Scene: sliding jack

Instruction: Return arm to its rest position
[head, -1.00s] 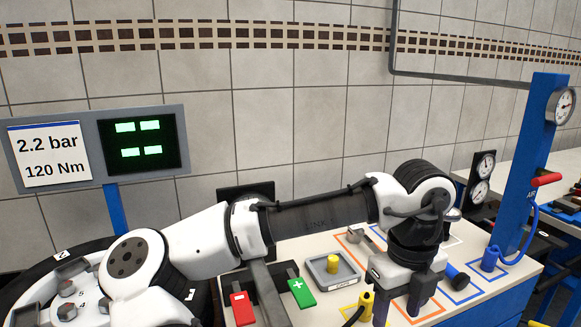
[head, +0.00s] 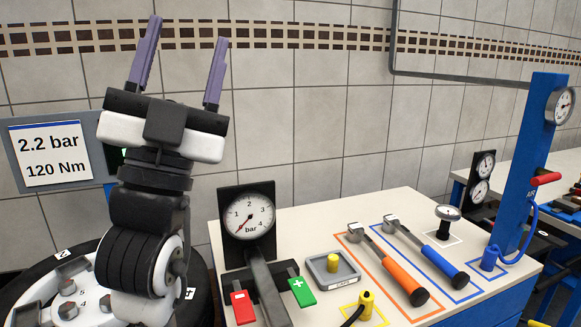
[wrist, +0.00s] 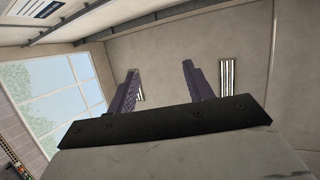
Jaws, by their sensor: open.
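My gripper (head: 179,66) is raised at the left of the head view, above the wheel (head: 85,262), with its two purple fingers pointing up. The fingers are wide apart with nothing between them. My folded arm hides part of the green-lit display (head: 116,160) behind it. In the wrist view my gripper (wrist: 159,75) faces the ceiling (wrist: 200,40), fingers apart and empty, with a window at the left.
A pressure gauge (head: 248,217) stands at the bench's left. A blue post (head: 535,170) stands right.

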